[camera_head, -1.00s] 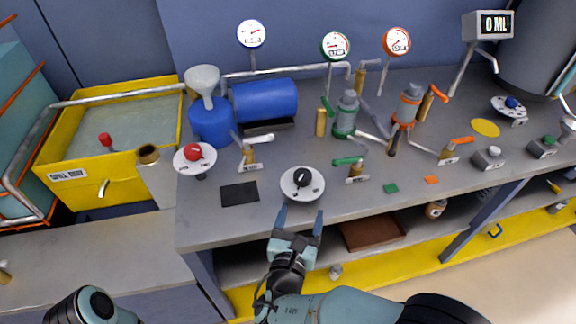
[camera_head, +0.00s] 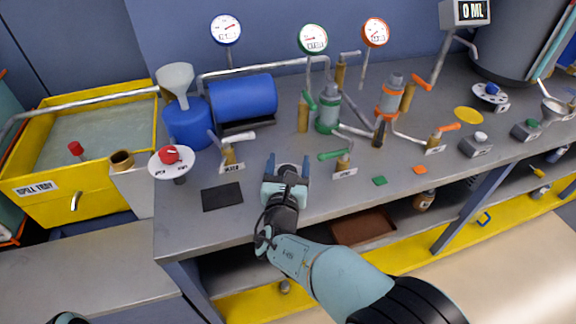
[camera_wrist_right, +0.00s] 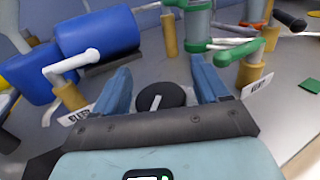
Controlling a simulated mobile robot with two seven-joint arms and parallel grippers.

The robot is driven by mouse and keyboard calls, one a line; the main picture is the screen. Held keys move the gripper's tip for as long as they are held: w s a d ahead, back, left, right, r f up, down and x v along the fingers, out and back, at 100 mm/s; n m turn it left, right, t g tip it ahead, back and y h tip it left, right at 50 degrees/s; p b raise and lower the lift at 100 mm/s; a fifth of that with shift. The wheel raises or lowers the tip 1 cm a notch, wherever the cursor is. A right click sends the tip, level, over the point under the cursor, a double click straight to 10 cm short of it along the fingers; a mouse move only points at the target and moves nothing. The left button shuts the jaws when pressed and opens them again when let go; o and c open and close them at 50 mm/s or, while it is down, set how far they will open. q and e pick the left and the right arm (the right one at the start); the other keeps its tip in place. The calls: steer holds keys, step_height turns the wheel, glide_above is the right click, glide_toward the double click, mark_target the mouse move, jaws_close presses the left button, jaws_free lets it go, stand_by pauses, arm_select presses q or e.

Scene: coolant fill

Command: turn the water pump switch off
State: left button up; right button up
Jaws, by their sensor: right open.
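A black rotary knob (camera_wrist_right: 160,96) with a white pointer line shows between my right fingers in the right wrist view. In the head view my right gripper (camera_head: 288,162) covers most of this knob and its round white dial. The right gripper (camera_wrist_right: 160,78) is open, with one blue finger on each side of the knob. I cannot tell whether the fingers touch it. No readable label identifies the knob as the water pump switch.
A red knob on a white dial (camera_head: 171,157) and a dark square mat (camera_head: 222,196) lie left of the gripper. A green-handled valve (camera_head: 342,160) stands close on the right. A blue tank (camera_head: 242,99) and a green pump (camera_head: 328,112) stand behind.

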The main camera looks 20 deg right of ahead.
steer(key=c, duration=1)
